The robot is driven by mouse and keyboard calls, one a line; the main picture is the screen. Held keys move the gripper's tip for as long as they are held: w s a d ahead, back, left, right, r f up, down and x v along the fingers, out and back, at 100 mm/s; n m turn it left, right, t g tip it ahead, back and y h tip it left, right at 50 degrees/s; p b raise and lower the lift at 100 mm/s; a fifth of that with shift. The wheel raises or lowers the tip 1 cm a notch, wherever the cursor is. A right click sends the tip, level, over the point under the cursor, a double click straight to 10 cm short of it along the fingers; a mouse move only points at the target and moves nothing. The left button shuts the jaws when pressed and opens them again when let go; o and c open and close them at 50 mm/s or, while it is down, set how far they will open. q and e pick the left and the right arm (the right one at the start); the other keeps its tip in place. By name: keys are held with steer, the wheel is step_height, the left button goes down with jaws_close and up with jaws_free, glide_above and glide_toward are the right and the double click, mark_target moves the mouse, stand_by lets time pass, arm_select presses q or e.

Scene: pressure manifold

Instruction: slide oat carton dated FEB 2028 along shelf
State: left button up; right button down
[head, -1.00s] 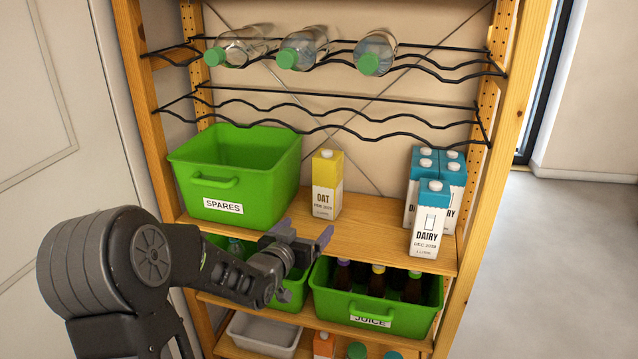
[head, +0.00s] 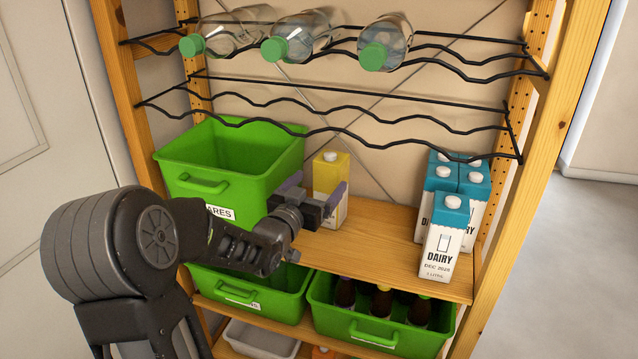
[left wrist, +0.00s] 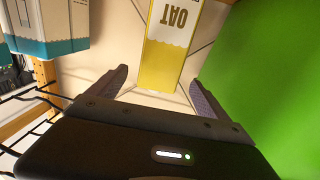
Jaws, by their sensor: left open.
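The oat carton (head: 330,172), yellow on top and white below, stands upright on the wooden shelf (head: 375,250) right of the green spares bin. My left gripper (head: 318,192) is open in front of the carton and hides much of its front and its date. In the left wrist view the oat carton (left wrist: 172,45) appears upside down, with OAT readable, beyond and between the spread fingers of my left gripper (left wrist: 157,88). I cannot tell whether a finger touches it. My right gripper is not in view.
The green spares bin (head: 190,160) stands close on the carton's left. Several blue-topped dairy cartons (head: 442,240) stand at the shelf's right end. A black wire rack (head: 300,100) runs above. Bare shelf lies between oat and dairy cartons.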

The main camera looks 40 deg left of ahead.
mark_target(326, 177)
arm_select(q)
steer(key=shift+p+x, duration=0.4)
steer(key=shift+x, duration=3.55)
steer(key=shift+c, duration=0.2)
jaws_close()
steer(key=shift+s+f, duration=0.1)
steer(key=shift+b+v, duration=0.35)
steer(key=shift+v, duration=1.1)
steer(key=shift+d+b+v, duration=0.25)
steer(key=shift+v, duration=1.25)
steer(key=shift+d+b+v, duration=0.2)
steer(key=shift+d+v, duration=0.05)
steer(key=shift+v, duration=1.2)
